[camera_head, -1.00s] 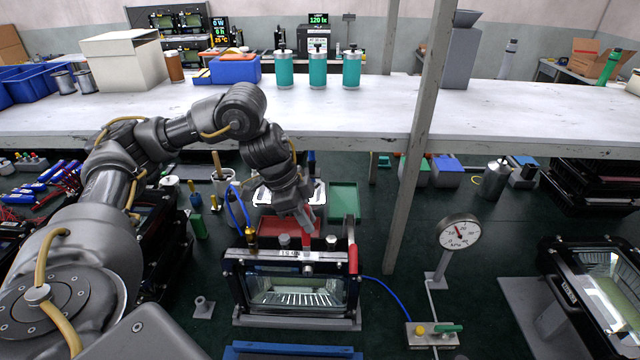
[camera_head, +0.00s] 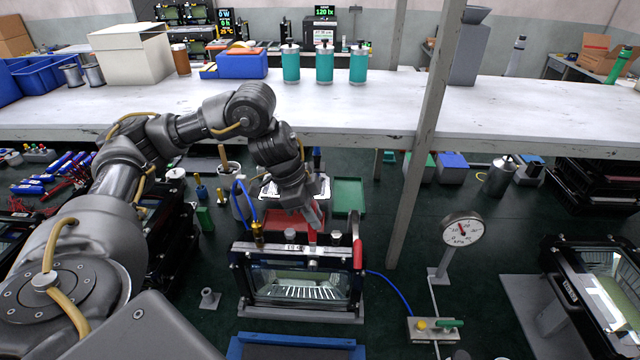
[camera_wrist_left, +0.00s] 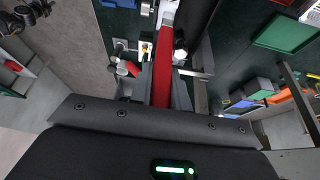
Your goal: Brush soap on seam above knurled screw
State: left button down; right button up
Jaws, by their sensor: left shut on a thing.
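The floodlight housing (camera_head: 300,285) stands upright on the green work surface, its glass front facing me. Its pale top bar (camera_head: 270,247) carries a small label. My left gripper (camera_head: 315,214) is above the housing's top edge, shut on a red-handled brush (camera_head: 312,236) that points down to the bar. In the left wrist view the red handle (camera_wrist_left: 163,68) runs between the fingers, with a pale part at its far end. I cannot tell whether the tip touches the seam. The knurled screw is too small to tell for sure. My right gripper is not in view.
A blue hose (camera_head: 395,290) runs from the housing to a valve block (camera_head: 432,329) by a round dial gauge (camera_head: 462,229). A grey post (camera_head: 415,150) stands right of my arm. A green tray (camera_head: 349,197) and red tray (camera_head: 285,223) lie behind the housing.

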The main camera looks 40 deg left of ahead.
pick_arm(q)
jog(key=shift+w+d+r+v, duration=0.1)
jog(key=shift+d+v, duration=0.1)
jog(key=shift+v, duration=1.15)
jog(key=shift+w+d+r+v, duration=0.1)
jog(key=shift+d+v, duration=0.05)
jog(key=shift+v, duration=1.2)
jog(key=shift+w+d+r+v, duration=0.1)
jog(key=shift+d+v, duration=0.1)
jog(key=shift+v, duration=1.15)
jog(key=shift+f, duration=0.1)
